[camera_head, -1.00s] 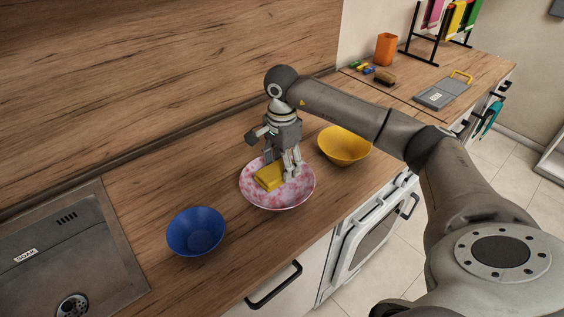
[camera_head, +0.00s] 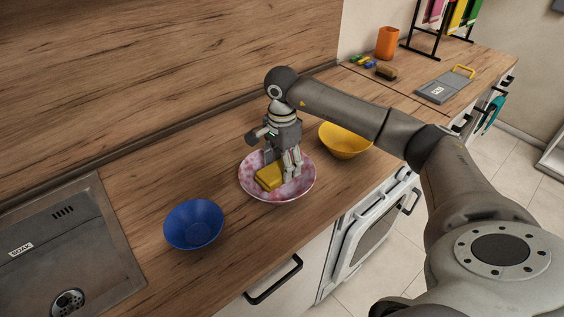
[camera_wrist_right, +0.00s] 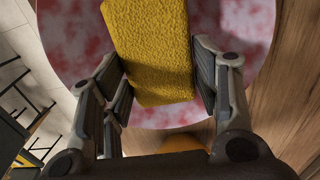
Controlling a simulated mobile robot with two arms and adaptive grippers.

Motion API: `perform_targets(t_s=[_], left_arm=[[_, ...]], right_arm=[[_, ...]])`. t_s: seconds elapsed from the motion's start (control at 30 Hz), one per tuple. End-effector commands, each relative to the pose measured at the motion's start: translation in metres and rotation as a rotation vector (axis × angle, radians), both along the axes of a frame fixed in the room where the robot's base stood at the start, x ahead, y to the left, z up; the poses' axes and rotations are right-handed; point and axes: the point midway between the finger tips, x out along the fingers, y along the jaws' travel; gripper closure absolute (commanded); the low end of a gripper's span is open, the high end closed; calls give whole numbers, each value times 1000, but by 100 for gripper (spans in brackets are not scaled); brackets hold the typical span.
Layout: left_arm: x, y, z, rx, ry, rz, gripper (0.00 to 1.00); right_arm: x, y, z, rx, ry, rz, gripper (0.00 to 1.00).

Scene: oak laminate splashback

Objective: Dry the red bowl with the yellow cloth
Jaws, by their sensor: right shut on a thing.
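The red bowl (camera_head: 303,163) is a wide, shallow dish mottled red-pink and white, standing on the wooden counter. The yellow cloth (camera_head: 267,179) is a thick, folded-looking block inside the bowl, left of its middle in the head view. My right gripper (camera_head: 281,172) reaches down into the bowl, shut on the cloth. In the right wrist view the cloth (camera_wrist_right: 150,50) lies between the finger pads, with the mottled bowl (camera_wrist_right: 70,35) behind it. Whether the cloth presses on the bowl's surface is hard to tell. My left gripper is out of view.
A blue bowl (camera_head: 194,224) stands at front left near the steel sink (camera_head: 60,250). A yellow bowl (camera_head: 345,140) stands close behind, to the right, beneath my right arm. An orange cup (camera_head: 388,43), a brush (camera_head: 386,73) and a grey board (camera_head: 444,88) are farther off.

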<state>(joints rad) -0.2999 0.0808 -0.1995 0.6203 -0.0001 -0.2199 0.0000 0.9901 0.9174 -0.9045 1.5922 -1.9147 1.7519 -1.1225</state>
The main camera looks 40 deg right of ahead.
Motion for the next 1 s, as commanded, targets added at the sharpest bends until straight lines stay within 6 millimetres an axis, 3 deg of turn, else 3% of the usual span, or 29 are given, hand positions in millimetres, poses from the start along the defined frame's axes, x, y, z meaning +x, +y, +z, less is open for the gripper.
perform_targets(t_s=[0.77, 1.0], left_arm=[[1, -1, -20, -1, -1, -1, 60], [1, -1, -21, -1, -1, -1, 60]], right_arm=[[0, 0, -25, 0, 0, -1, 62], [5, 0, -24, 0, 0, -2, 62]])
